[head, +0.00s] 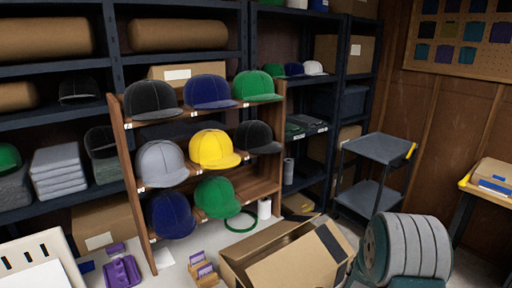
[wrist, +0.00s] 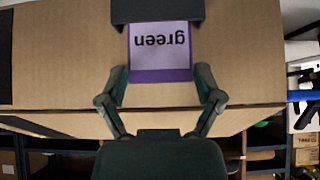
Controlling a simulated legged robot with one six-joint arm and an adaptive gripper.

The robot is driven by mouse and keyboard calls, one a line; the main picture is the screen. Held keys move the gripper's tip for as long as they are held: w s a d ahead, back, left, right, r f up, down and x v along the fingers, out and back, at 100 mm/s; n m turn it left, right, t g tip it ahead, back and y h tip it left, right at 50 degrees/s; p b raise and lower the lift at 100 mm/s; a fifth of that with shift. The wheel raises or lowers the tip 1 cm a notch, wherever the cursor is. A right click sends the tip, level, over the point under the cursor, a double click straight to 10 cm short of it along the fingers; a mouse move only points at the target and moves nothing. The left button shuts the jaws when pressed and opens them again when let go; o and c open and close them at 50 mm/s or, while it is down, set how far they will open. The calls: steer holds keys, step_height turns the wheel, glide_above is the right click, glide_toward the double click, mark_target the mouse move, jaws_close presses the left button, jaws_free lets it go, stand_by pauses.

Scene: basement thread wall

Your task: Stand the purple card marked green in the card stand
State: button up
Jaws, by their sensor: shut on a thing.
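The purple card (wrist: 160,76) has a pale face with "green" printed on it. It appears upside down in the wrist view. My gripper (wrist: 161,72) is shut on it, with dark green finger parts at both sides and a dark part across its top edge. Purple cards with pale faces (head: 204,268) stand in small wooden stands (head: 206,281) on the white surface at the bottom centre of the head view. Whether one stand is empty, I cannot tell. My gripper's tips do not show clearly in the head view.
An open cardboard box (head: 285,262) stands right of the stands and fills the wrist view's background (wrist: 245,55). A wooden rack of caps (head: 208,120) stands behind. A purple device (head: 121,271) lies left. A grey cart (head: 377,149) stands at the right.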

steer(key=shift+r, duration=2.7)
steer(key=shift+s, duration=0.1)
